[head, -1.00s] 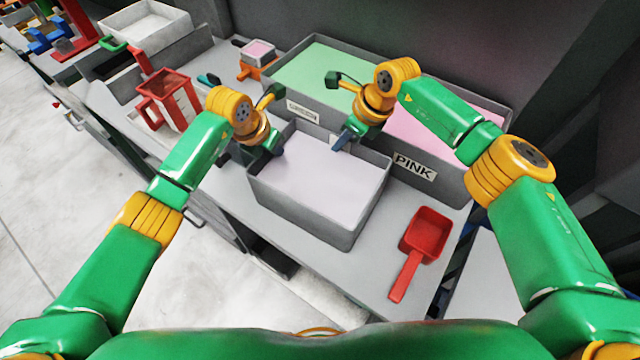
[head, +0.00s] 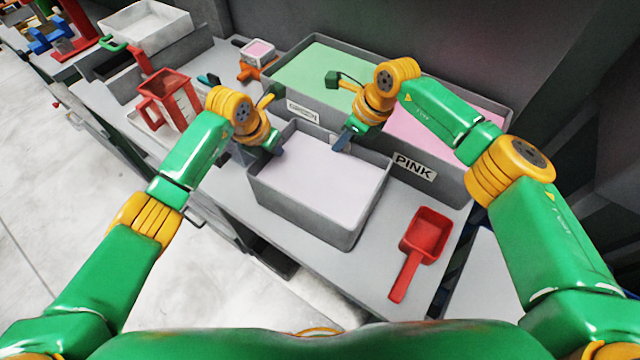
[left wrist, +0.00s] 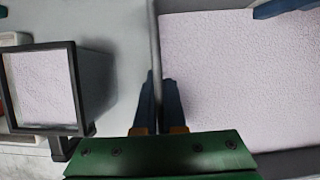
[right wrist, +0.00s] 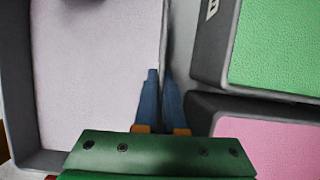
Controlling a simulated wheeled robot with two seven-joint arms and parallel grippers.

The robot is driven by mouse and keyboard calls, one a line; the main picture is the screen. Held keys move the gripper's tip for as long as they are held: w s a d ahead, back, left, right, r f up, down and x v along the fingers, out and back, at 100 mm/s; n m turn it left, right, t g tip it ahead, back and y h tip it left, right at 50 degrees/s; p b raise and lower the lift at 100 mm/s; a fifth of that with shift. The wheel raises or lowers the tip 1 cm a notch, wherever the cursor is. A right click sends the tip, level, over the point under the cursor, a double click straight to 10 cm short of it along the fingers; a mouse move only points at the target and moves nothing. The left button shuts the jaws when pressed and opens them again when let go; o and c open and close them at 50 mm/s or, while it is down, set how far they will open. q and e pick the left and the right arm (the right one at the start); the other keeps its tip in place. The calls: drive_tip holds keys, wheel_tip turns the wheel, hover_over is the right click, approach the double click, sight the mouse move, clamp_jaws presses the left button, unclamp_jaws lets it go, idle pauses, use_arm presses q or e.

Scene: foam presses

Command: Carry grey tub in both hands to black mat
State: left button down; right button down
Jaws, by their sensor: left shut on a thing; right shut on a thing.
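The grey tub (head: 300,215), filled with pale lilac foam beads, is at the table's middle, in front of the bins. I cannot tell whether it rests on the table or hangs just above it. My left gripper (head: 279,151) is shut on its left wall, a finger each side, as the left wrist view (left wrist: 158,90) shows. My right gripper (head: 343,140) is shut on the wall nearest the bins; the right wrist view (right wrist: 162,90) shows its fingers straddling that rim. I cannot make out the black mat with certainty.
Bins of green (head: 325,72) and pink (head: 450,135) beads stand close behind the tub. A red scoop (head: 425,235) lies right of it, a red jug (head: 170,100) stands left. A dark-rimmed container (left wrist: 75,90) with pale beads is close left of the tub.

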idle(0.4)
